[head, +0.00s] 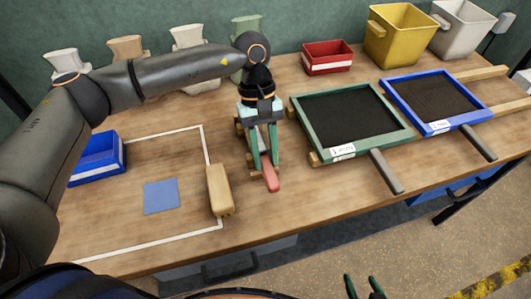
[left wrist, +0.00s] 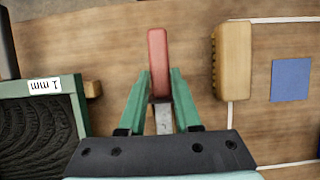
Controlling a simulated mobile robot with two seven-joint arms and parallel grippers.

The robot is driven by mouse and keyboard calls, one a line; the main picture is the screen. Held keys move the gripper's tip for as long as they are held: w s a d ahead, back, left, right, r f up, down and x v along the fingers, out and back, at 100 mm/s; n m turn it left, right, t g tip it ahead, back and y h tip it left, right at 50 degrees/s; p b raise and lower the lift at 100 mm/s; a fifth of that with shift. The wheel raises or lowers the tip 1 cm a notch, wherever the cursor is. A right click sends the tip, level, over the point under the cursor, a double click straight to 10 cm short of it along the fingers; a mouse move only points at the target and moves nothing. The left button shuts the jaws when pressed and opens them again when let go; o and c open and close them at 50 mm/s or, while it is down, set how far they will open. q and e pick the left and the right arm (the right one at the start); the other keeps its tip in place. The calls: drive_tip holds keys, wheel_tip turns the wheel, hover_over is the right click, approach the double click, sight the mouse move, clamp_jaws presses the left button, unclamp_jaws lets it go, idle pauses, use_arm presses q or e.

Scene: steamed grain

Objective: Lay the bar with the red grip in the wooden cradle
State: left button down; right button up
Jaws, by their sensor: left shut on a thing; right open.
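My left gripper (head: 268,162) is shut on the bar, whose red grip (head: 271,179) points toward the table's front edge. In the left wrist view the red grip (left wrist: 158,62) extends beyond the green fingers (left wrist: 160,75), and the metal part of the bar (left wrist: 163,118) shows between them. Wooden pieces beside the gripper, which look like the cradle (head: 239,124), are partly hidden by it. I cannot tell whether the bar touches them. My right gripper (head: 364,286) is open and empty at the bottom edge, in front of the table.
A wooden brush (head: 220,190) lies left of the bar, near a blue square (head: 161,196) and a blue tray (head: 97,160). A green-framed sieve (head: 407,140) and a blue-framed sieve (head: 387,88) stand right. A red bin (head: 328,58) stands behind.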

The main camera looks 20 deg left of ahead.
use_arm(q)
drive_tip(key=shift+f, duration=0.3)
drive_tip(key=shift+f+b, duration=0.1)
drive_tip(key=shift+b, duration=0.3)
drive_tip(key=shift+f+b, duration=0.35)
drive_tip(key=shift+b, duration=0.15)
drive_tip(key=shift+f+b, duration=0.2)
drive_tip(key=shift+b, duration=0.3)
drive_tip(key=c, duration=0.5)
unclamp_jaws()
drive_tip(key=shift+f, duration=0.1)
